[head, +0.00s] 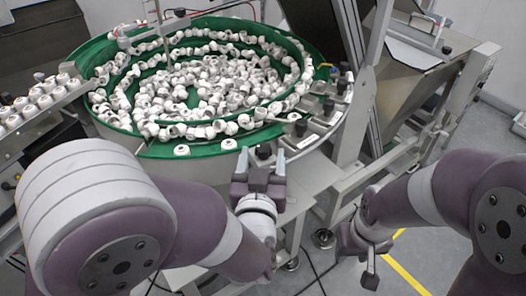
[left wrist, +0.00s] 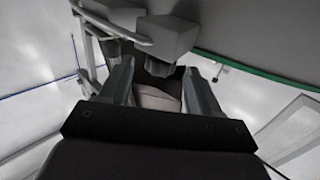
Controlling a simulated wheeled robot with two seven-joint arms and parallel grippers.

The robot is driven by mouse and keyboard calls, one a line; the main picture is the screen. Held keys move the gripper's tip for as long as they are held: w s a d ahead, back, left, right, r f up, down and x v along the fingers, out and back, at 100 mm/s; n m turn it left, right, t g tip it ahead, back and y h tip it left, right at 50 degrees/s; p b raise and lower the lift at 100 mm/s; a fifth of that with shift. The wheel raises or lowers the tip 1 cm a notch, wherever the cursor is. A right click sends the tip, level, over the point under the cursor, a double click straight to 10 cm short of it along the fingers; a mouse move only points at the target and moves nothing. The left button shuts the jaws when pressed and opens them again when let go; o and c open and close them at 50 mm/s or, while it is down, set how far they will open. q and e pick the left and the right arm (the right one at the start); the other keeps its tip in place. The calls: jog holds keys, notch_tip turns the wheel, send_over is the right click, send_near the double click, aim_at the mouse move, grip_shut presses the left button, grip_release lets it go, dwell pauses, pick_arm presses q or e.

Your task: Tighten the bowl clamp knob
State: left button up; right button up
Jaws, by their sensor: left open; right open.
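A dark clamp knob (head: 264,152) sits at the front rim of the green bowl feeder (head: 160,150). My left gripper (head: 261,161) is open just in front of it, its two fingers to either side of the knob as seen from the head. In the left wrist view a dark knob (left wrist: 159,68) shows beyond and between the open fingers of my left gripper (left wrist: 162,77). I cannot tell whether the fingers touch it. My right gripper (head: 369,262) is open and empty, pointing down over the floor at the right.
Several other dark knobs, one of them on the rim bracket (head: 300,127), lie to the right along the bowl. White caps (head: 200,80) fill the bowl. A metal frame and hopper (head: 400,80) stand at the right. The floor (head: 425,245) by my right gripper is clear.

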pick_arm(q)
jog(key=shift+w, duration=0.9)
jog(key=c, duration=1.1)
jog(key=shift+o, duration=0.2)
